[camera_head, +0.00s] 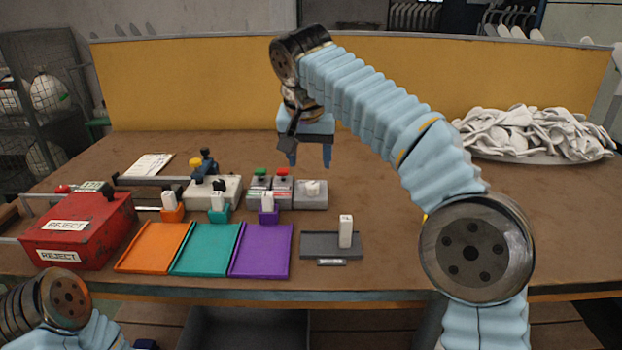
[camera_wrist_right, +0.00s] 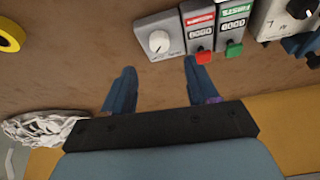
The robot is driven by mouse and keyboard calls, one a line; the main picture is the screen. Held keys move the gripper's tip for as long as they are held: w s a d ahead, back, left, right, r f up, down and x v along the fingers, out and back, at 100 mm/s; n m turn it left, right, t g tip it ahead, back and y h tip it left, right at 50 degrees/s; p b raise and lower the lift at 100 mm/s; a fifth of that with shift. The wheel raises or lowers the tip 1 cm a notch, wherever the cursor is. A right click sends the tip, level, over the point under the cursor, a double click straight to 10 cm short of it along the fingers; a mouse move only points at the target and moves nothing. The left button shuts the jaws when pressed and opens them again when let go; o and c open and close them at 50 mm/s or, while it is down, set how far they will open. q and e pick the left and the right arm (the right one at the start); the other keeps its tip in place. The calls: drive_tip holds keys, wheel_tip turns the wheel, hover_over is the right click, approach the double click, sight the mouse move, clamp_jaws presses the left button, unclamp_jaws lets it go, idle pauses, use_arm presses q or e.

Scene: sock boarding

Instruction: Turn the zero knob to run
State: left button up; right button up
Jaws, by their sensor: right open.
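The zero knob (camera_head: 312,187) is a white knob on a small grey box (camera_head: 311,201) at the back middle of the table. In the right wrist view the knob (camera_wrist_right: 158,41) is round with a pointer mark, and the small print beside it is too blurred to read. My right gripper (camera_head: 309,158) is open and empty, pointing down above and behind the box. In the right wrist view its fingertips (camera_wrist_right: 160,72) are spread apart, with the knob ahead of the gap and not touched. My left arm shows at the lower left, but its gripper is out of view.
Two counters with a red button (camera_head: 282,172) and a green button (camera_head: 260,172) stand against the box's left side. Orange, teal and purple trays (camera_head: 262,250) and a red reject box (camera_head: 80,230) lie in front and left. White socks (camera_head: 530,135) are piled at right.

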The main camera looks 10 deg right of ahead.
sight(312, 184)
drive_tip(key=x, duration=0.8)
drive_tip(key=c, duration=1)
drive_tip(key=shift+c, duration=0.2)
